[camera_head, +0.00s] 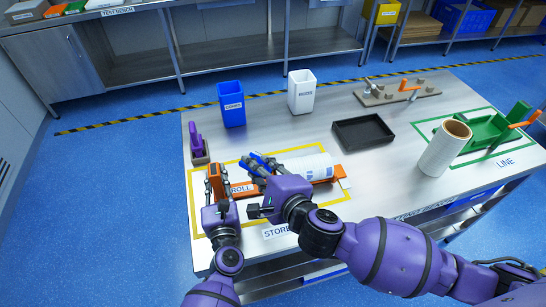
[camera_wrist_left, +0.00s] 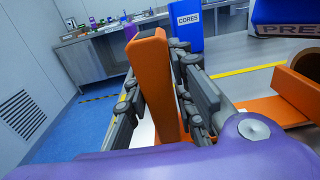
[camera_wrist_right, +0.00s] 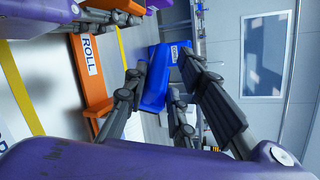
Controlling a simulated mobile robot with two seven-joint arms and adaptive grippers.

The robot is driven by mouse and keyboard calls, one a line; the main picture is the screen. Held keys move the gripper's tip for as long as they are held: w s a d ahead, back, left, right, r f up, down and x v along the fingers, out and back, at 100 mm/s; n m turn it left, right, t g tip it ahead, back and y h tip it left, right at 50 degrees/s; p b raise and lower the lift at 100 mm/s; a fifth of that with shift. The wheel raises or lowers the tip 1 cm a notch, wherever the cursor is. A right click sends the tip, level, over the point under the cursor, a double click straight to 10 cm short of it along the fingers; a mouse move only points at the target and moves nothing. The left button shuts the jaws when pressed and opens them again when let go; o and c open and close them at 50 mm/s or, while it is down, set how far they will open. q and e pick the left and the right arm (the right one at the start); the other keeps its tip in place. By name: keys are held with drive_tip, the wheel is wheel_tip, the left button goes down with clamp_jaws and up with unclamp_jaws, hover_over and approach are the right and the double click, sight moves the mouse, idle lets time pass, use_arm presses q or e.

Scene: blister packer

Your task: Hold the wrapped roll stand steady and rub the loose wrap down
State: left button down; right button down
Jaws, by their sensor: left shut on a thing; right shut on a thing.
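The orange roll stand (camera_head: 324,181) lies in the yellow-taped area and carries a white wrapped roll (camera_head: 316,165). The roll's brown core end (camera_wrist_left: 300,88) shows in the left wrist view. My left gripper (camera_wrist_left: 158,85) is shut on the stand's upright orange post (camera_wrist_left: 150,70), one finger row on each side. My right gripper (camera_head: 258,167) is shut on a blue press tool (camera_wrist_left: 290,12) near the roll's left end. In the left wrist view the tool sits above the roll's core end, with a gap showing below it. I cannot make out the loose wrap edge.
Behind stand a blue CORES bin (camera_head: 231,103) and a white bin (camera_head: 301,92). A black tray (camera_head: 362,132) lies right of them. A purple tool (camera_head: 196,139) stands in a holder at left. A tall pale roll (camera_head: 444,148) and green fixture (camera_head: 487,134) are at right.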

drive_tip(key=s+d+f+n+g+y, duration=0.2)
drive_tip(key=s+d+f+n+y, duration=0.1)
drive_tip(key=d+n, duration=0.1)
drive_tip(key=s+d+f+n+g+y, duration=0.2)
drive_tip(key=s+d+f+n+y, duration=0.1)
drive_tip(key=s+d+f+n, duration=0.1)
drive_tip(key=s+d+f+n+g+y, duration=0.2)
drive_tip(key=s+d+f+n+y, duration=0.1)
drive_tip(key=d+f+n+y, duration=0.1)
drive_tip(key=shift+s+d+n, duration=0.3)
drive_tip(key=shift+d+n, duration=0.4)
drive_tip(key=shift+n, duration=0.6)
drive_tip(key=shift+w+a+f, duration=0.1)
drive_tip(key=shift+w+a, duration=0.1)
drive_tip(key=shift+w, duration=1.15)
drive_tip(key=shift+w+a, duration=0.2)
drive_tip(key=shift+w, duration=1.15)
drive_tip(key=shift+w+a, duration=0.2)
drive_tip(key=shift+w, duration=1.05)
drive_tip(key=shift+w+d, duration=0.3)
drive_tip(key=shift+d, duration=1.25)
drive_tip(key=shift+w+d, duration=0.3)
drive_tip(key=shift+d, duration=1.3)
drive_tip(key=shift+w+d, duration=0.3)
drive_tip(key=shift+d, duration=1.25)
drive_tip(key=shift+w, duration=0.1)
drive_tip(key=shift+a, duration=0.15)
